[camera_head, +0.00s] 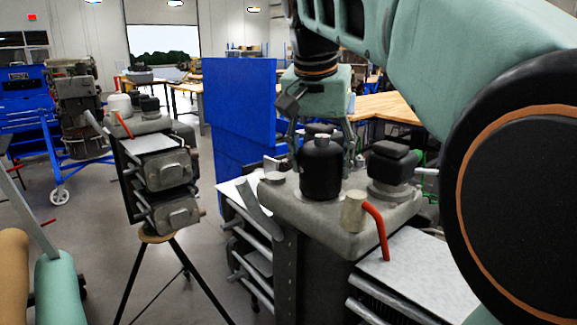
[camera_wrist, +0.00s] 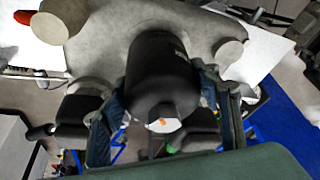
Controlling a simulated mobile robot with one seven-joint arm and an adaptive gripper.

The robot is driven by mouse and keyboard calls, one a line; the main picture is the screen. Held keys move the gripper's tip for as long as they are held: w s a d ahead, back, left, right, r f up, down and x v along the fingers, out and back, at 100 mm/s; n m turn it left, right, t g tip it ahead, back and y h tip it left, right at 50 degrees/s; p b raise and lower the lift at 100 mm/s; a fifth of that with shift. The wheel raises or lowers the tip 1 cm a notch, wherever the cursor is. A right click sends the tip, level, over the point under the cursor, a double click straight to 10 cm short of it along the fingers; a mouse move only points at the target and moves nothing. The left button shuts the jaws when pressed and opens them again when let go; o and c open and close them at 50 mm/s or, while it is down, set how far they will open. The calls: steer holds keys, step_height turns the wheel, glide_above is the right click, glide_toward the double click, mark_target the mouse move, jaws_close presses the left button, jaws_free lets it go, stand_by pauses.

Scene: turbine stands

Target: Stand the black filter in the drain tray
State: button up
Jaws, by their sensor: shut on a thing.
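I cannot clearly identify the drain tray; a pale flat surface (camera_head: 425,272) lies at the front right of the stand.
A black-capped fitting (camera_head: 392,163) stands close right of the filter. A tan cylinder (camera_head: 353,212) with a red handle (camera_head: 377,232) is in front. A blue panel (camera_head: 238,115) rises behind. Another stand (camera_head: 165,180) on a tripod is at left, with open floor around it.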

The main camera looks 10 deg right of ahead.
mark_target(321, 137)
steer(key=c, duration=0.6)
steer(key=shift+r, duration=0.1)
steer(key=shift+c, duration=0.2)
steer(key=shift+r+p, duration=0.6)
steer(key=shift+p, duration=0.15)
steer(key=shift+r+p, duration=0.8)
steer(key=shift+p, duration=0.05)
steer(key=shift+r, duration=0.1)
